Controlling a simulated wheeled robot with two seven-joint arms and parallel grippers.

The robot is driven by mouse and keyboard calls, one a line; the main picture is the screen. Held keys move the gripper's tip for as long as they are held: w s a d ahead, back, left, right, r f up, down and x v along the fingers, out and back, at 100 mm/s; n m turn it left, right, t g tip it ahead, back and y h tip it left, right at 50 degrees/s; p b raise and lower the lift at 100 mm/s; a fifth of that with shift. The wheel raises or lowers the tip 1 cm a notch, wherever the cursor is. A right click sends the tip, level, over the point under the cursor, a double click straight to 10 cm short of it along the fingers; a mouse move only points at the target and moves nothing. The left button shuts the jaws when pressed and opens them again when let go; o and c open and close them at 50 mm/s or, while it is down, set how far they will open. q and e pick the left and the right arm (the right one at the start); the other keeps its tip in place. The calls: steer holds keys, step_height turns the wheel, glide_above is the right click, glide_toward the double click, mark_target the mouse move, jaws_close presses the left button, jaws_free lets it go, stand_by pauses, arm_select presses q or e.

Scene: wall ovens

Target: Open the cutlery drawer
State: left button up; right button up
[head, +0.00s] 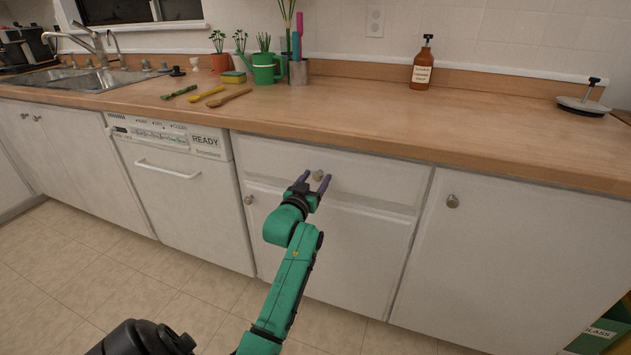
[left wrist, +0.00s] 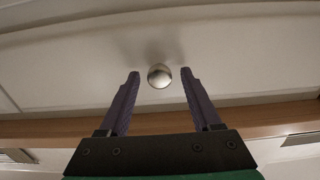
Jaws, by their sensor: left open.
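The drawer (head: 380,191) is a white front just under the wooden counter, and it is shut. Its round metal knob (head: 318,175) sits near the middle of the front. My left gripper (head: 313,180) is open at the knob, with one purple finger on each side in the picture. In the left wrist view the knob (left wrist: 159,75) shows between and slightly beyond the fingertips of the gripper (left wrist: 159,80), with gaps on both sides. No contact shows. My right gripper is not in view.
A cupboard door (head: 330,250) with its own knob is below the drawer. A dishwasher (head: 170,165) stands to the left and another cupboard (head: 500,250) to the right. The counter (head: 350,110) holds utensils, plants and a bottle (head: 422,68). The tiled floor (head: 120,270) looks clear.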

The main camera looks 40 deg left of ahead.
arm_select(q)
steer(key=shift+r, duration=0.1)
jaws_close()
stand_by(1.3)
